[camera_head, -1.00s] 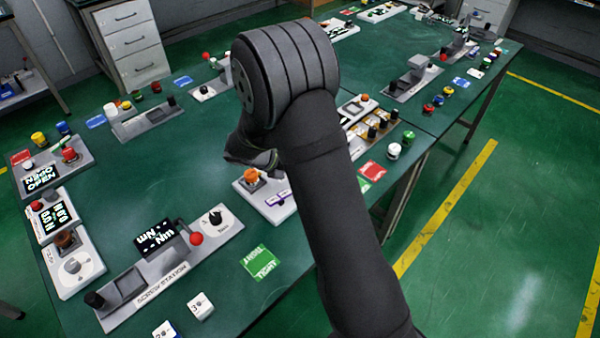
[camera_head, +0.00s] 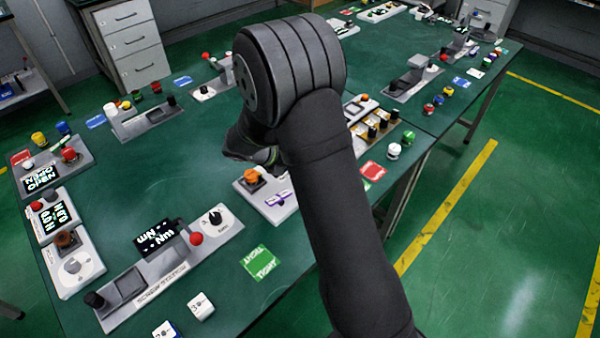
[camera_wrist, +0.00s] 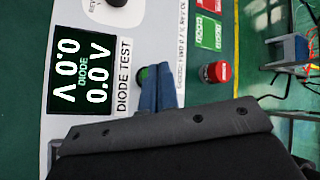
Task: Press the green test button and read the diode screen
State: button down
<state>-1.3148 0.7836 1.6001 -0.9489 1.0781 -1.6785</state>
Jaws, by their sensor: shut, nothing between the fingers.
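A green button (camera_wrist: 143,74) shows beside the lettering, partly hidden by my blue fingertips. My gripper (camera_wrist: 159,76) is shut and empty, its tips at or over the green button's edge. I cannot tell whether they touch it. In the head view my arm blocks the gripper, and I cannot make out the diode panel.
A red button (camera_wrist: 216,72) is close to the right of my fingers. A black knob (camera_wrist: 117,2) is at the panel's top. In the head view, the green table (camera_head: 180,230) holds several stations, including the screw station (camera_head: 160,275) at front left.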

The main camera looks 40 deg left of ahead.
jog(key=shift+r, duration=2.5)
jog(key=shift+f, duration=0.15)
jog(key=shift+r, duration=2.05)
jog(key=shift+f, duration=0.1)
